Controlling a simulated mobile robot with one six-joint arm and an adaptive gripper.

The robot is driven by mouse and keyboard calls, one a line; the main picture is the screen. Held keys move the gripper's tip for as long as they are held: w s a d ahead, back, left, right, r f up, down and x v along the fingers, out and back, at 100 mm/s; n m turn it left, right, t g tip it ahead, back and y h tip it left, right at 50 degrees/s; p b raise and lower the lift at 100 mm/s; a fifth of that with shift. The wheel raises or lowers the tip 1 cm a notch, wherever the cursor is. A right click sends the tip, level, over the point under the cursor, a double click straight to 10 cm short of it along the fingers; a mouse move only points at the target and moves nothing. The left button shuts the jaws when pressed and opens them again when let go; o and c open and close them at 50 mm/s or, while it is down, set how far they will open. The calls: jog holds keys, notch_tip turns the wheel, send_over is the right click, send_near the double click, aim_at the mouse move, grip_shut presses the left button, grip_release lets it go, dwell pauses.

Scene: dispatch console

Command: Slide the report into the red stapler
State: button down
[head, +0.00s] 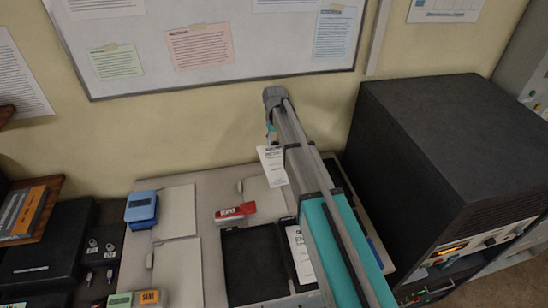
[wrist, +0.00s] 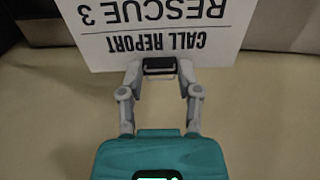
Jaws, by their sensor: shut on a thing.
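The report (head: 271,167) is a small white printed sheet hanging from my gripper (head: 270,139). In the wrist view my gripper (wrist: 159,67) is shut on the edge of the report (wrist: 150,35), which reads "CALL REPORT RESCUE 3" upside down. The red stapler (head: 236,213) lies on the grey console top, below and to the left of the report in the head view. The report is apart from it and seems to be held above the console. The stapler is not seen in the wrist view. My gripper's fingers are small and partly unclear in the head view.
A blue stapler-like object (head: 141,209) stands to the left on the console. Green (head: 120,300) and orange (head: 149,297) blocks are at the front left. A black tray (head: 253,262) lies in front of the red stapler. A tall black cabinet (head: 440,140) stands right of my arm.

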aim_at(259, 178)
jog(key=shift+m, duration=0.5)
jog(key=f+b, duration=0.2)
jog(key=s+f+b, duration=0.1)
jog(key=f+b, duration=0.2)
jog(key=s+f+b, duration=0.1)
jog(key=f+b, duration=0.1)
jog(key=shift+s+a+f, duration=0.15)
jog(key=shift+s, duration=0.05)
jog(key=shift+f+b, duration=0.1)
jog(key=shift+b, duration=0.2)
jog(key=shift+a+f+b, duration=0.2)
jog(key=shift+f+b, duration=1.45)
jog(key=shift+a+f+b, duration=0.2)
jog(key=shift+f+b, duration=1.45)
jog(key=shift+s+a+f, duration=0.15)
jog(key=shift+s+a, duration=0.05)
jog(key=shift+s+a, duration=0.25)
jog(key=shift+a, duration=1.05)
jog(key=shift+s+a, duration=0.25)
jog(key=shift+a, duration=1.05)
